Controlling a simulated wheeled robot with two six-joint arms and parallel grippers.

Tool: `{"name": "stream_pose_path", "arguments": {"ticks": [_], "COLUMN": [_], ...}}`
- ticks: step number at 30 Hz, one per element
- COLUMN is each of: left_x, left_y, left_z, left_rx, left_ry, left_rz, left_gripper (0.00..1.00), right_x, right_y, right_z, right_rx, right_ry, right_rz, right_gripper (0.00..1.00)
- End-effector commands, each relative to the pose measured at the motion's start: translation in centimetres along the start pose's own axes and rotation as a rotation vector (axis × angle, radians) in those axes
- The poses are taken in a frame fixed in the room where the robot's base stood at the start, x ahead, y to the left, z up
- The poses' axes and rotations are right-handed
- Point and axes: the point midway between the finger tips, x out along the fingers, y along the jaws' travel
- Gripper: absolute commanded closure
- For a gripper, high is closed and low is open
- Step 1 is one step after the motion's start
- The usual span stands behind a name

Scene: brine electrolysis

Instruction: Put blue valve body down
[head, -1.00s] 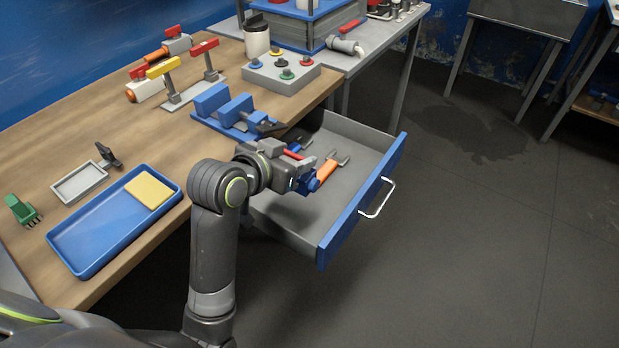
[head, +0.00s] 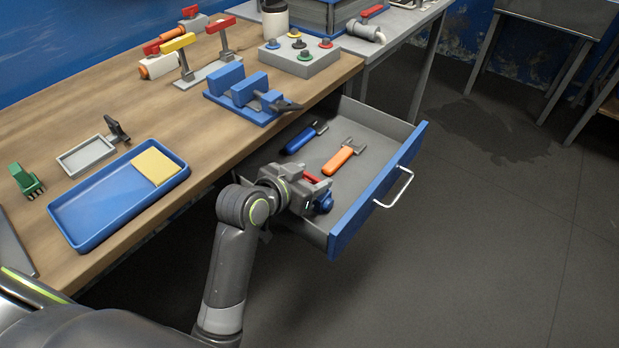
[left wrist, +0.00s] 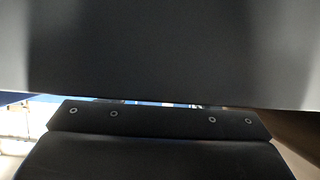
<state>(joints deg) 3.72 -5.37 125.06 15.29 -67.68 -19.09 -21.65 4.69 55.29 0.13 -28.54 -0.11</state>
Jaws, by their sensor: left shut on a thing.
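My left gripper (head: 312,190) is at the near end of the open drawer (head: 345,238), by its front panel. It is shut on the blue valve body (head: 323,203), which shows as a small round blue part at the gripper's tip. A red part (head: 311,178) shows just above it. Most of the valve body is hidden by the gripper. I cannot tell whether it touches the drawer. My right gripper is in neither view.
In the drawer lie an orange-handled tool (head: 342,158) and a blue-handled tool (head: 301,141). On the wooden bench (head: 110,150) stand a blue vise (head: 245,95), a blue tray (head: 80,233) with a yellow block (head: 155,167), and a grey button box (head: 300,60).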

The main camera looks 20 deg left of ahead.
Motion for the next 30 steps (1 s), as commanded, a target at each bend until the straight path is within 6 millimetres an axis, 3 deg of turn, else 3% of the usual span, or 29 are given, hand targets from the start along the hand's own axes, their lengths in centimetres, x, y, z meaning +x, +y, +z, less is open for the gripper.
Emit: {"name": "stream_pose_path", "arguments": {"ticks": [8,9,13,23,30], "left_x": [0.1,0.1,0.1,-0.1,-3.3], "left_y": [0.0,0.0,0.0,0.0,0.0], "left_z": [0.2,0.1,0.1,-0.2,-0.2], "left_rx": [0.0,0.0,0.0,0.001,0.002], "left_ry": [0.001,0.0,0.0,0.002,0.0], "left_rz": [0.0,0.0,0.0,0.0,-0.002], "left_gripper": [0.89,0.41,0.24,0.24,0.24], "right_x": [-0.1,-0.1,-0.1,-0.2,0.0], "right_y": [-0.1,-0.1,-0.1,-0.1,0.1], "right_z": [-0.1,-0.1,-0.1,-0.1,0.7], "right_rx": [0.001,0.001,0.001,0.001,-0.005], "right_ry": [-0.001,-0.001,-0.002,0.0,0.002], "right_rz": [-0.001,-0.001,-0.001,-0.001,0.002], "right_gripper": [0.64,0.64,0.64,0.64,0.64]}}
